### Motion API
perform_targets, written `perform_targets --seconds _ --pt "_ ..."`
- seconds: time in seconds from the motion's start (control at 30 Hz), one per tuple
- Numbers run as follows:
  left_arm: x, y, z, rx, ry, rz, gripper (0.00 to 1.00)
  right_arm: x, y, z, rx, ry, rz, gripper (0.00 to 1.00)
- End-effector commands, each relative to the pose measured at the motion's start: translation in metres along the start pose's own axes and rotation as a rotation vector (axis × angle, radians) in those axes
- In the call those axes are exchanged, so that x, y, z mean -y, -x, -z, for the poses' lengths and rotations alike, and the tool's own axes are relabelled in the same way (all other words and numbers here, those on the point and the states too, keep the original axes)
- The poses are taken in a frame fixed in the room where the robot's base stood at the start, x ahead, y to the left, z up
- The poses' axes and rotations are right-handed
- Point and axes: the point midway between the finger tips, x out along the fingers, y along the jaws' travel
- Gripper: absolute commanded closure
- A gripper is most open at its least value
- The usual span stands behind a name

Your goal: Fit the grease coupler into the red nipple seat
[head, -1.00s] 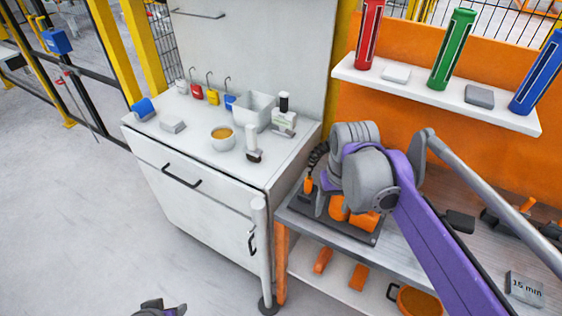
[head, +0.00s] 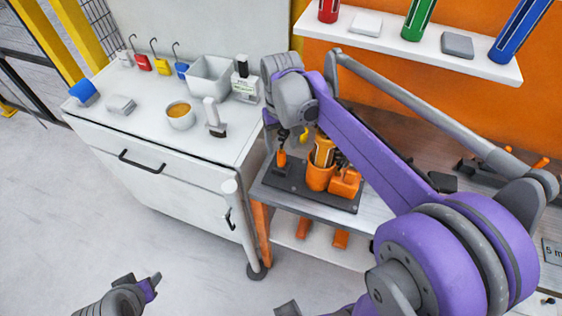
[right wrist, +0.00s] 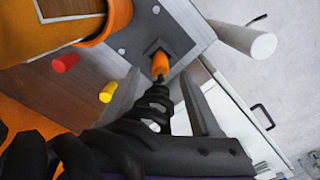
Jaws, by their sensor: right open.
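The orange grease coupler (head: 282,158) stands upright on a dark plate on the bench. In the right wrist view the coupler (right wrist: 160,65) is at a square socket on that plate, with a black coiled hose (right wrist: 140,125) on its near side. My right gripper (right wrist: 162,90) is open, with one grey finger on each side of the coupler and hose; I cannot tell whether they touch. A short red cylinder (right wrist: 65,62), possibly the red nipple seat, shows left of them beside a yellow one (right wrist: 108,92). My left gripper (head: 140,290) is low at the left, its jaws unclear.
An orange cup (head: 318,178) and an orange block (head: 345,184) stand close right of the coupler on the dark plate (head: 305,197). A white cabinet (head: 160,190) with a bowl (head: 181,117) stands left. A shelf (head: 470,65) with coloured tubes hangs above the bench.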

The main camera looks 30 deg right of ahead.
Motion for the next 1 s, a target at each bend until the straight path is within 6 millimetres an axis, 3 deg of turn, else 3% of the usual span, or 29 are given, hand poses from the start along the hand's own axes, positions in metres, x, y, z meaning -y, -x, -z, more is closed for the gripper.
perform_targets --seconds 0.3,0.57,0.9,1.0 --pt "0.000 0.000 0.000 0.000 0.000 0.000 0.50 0.000 -0.042 -0.001 0.000 0.000 0.000 0.36" --pt "0.000 0.000 0.000 0.000 0.000 0.000 0.50 0.000 -0.044 -0.001 0.000 0.000 0.000 0.36" --pt "0.000 0.000 0.000 0.000 0.000 0.000 0.50 0.000 -0.044 -0.001 0.000 0.000 0.000 0.97" --pt "0.000 0.000 0.000 0.000 0.000 0.000 0.50 0.000 -0.044 -0.001 0.000 0.000 0.000 1.00"
